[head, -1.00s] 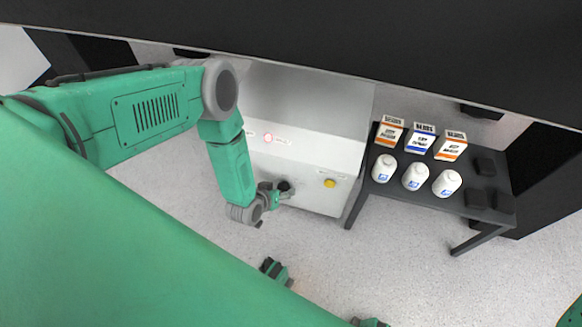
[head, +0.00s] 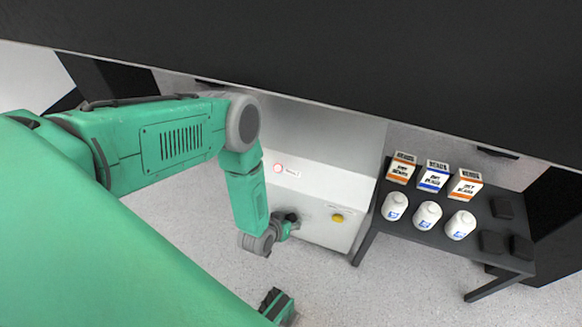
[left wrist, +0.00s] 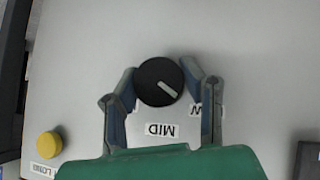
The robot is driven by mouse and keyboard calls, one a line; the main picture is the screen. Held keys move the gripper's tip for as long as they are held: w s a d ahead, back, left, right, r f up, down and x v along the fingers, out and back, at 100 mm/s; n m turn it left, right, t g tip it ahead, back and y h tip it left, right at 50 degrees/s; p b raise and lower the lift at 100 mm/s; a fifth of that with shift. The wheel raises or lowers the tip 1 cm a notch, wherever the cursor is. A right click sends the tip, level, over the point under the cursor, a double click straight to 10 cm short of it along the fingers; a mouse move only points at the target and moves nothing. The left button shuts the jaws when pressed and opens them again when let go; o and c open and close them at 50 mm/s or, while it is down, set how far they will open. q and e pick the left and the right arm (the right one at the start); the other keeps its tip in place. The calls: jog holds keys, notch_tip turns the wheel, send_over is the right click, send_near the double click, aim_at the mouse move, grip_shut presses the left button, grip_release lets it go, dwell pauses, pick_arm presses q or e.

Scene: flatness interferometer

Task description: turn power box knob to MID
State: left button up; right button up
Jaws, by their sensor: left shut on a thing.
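The black round power box knob (left wrist: 158,82) with a white pointer line is on the pale front panel of the power box (left wrist: 235,60). My left gripper (left wrist: 158,72) has one finger on each side of the knob and is shut on it. In the left wrist view the pointer slants to the lower right, toward a label (left wrist: 196,111) partly hidden by the right finger. The MID label (left wrist: 161,130) reads upside down straight below the knob. In the head view my left gripper (head: 287,227) is at the box front (head: 322,235).
A yellow button (left wrist: 49,144) is on the same panel; it also shows in the head view (head: 337,218). A red-ringed button (head: 278,168) is higher on the box. A dark table (head: 412,238) with cartons (head: 434,176) and white bottles (head: 427,215) stands to the right.

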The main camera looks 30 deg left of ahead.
pick_arm(q)
jog(key=shift+y, duration=0.4)
jog(key=shift+m+y, duration=0.3)
jog(key=shift+m, duration=0.1)
jog(key=y, duration=0.1)
jog(key=m+g+y, duration=0.1)
jog(key=shift+d+y, duration=0.2)
jog(key=shift+y, duration=0.2)
jog(key=m+y, duration=0.1)
jog(key=y, duration=0.1)
jog(key=shift+s+m+y, duration=0.1)
jog(key=shift+m+y, duration=0.2)
jog(key=shift+m, duration=0.1)
jog(key=shift+m+g+y, duration=0.3)
jog(key=shift+m+y, duration=0.2)
jog(key=shift+y, duration=0.4)
jog(key=shift+d, duration=0.15)
